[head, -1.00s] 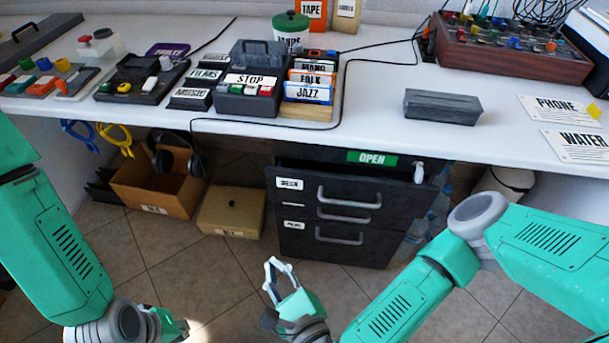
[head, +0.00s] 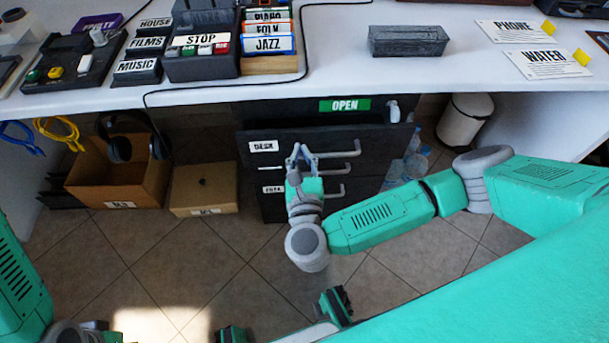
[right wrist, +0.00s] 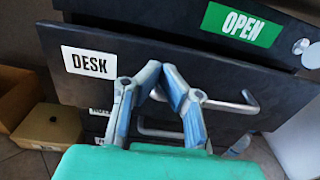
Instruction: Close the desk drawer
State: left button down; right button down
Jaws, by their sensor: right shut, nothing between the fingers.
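The desk drawer (head: 325,138), dark with a white DESK label, is pulled out from the cabinet under the desk; a dark gap shows above its front. Its front also fills much of the right wrist view (right wrist: 220,82). Its grey bar handle (head: 340,153) is on the front. My right gripper (head: 300,152) is shut and empty before the drawer front, near the handle's left end. In the right wrist view its fingertips (right wrist: 158,85) meet over the front, right of the label; I cannot tell whether they touch. My left arm is at the lower left edge; its gripper is not clearly shown.
A green OPEN label (head: 345,105) is above the drawer. A lower drawer has its own handle (head: 322,194). Cardboard boxes (head: 205,188) stand left of the cabinet; bottles (head: 408,166) and a white bin (head: 464,120) stand right. The white desktop (head: 340,70) overhangs above.

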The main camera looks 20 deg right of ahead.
aim_at(301, 136)
jog(key=shift+x, duration=1.1)
jog(key=shift+w+d, duration=0.15)
jog(key=shift+w, duration=0.1)
pick_arm(q)
jog(key=shift+d+f, duration=0.25)
jog(key=shift+d, duration=0.1)
pick_arm(e)
jog(key=shift+w+d, duration=0.15)
jog(key=shift+d, duration=0.15)
pick_arm(q)
jog(key=shift+a+f+b, duration=0.1)
jog(key=shift+a+b, duration=0.05)
jog(key=shift+b, duration=0.15)
pick_arm(e)
jog(key=shift+a, duration=0.15)
